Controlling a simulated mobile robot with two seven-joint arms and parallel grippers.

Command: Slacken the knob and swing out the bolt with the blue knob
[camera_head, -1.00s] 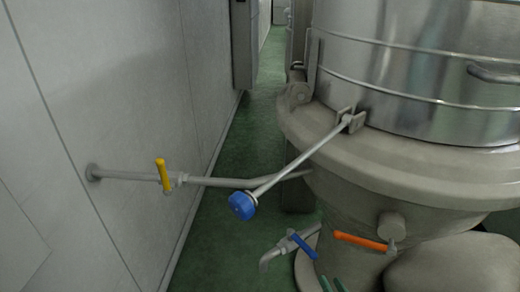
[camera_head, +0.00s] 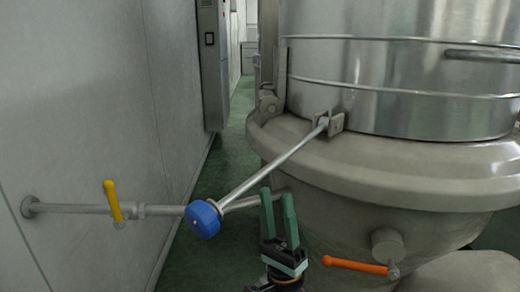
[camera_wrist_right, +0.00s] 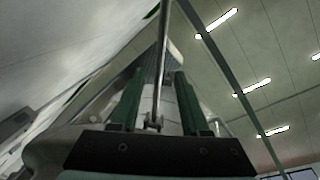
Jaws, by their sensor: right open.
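The blue knob (camera_head: 203,219) is on the lower outer end of the bolt (camera_head: 270,168), a long grey rod. The bolt slants down and left from a forked bracket (camera_head: 328,125) on the vessel's flange, clear of the vessel wall. My right gripper (camera_head: 277,192), with green fingers, is open and empty, pointing up, to the right of the knob and just below the rod. In the right wrist view, a rod (camera_wrist_right: 163,62) runs up the picture between the open fingers (camera_wrist_right: 158,76); contact cannot be told. My left gripper is not in view.
The steel vessel (camera_head: 400,75) with its wide flange (camera_head: 400,170) fills the right. A wall pipe with a yellow lever (camera_head: 113,202) runs behind the knob. An orange lever (camera_head: 355,265) is right of my gripper. A pale wall (camera_head: 80,110) stands left; green floor lies between.

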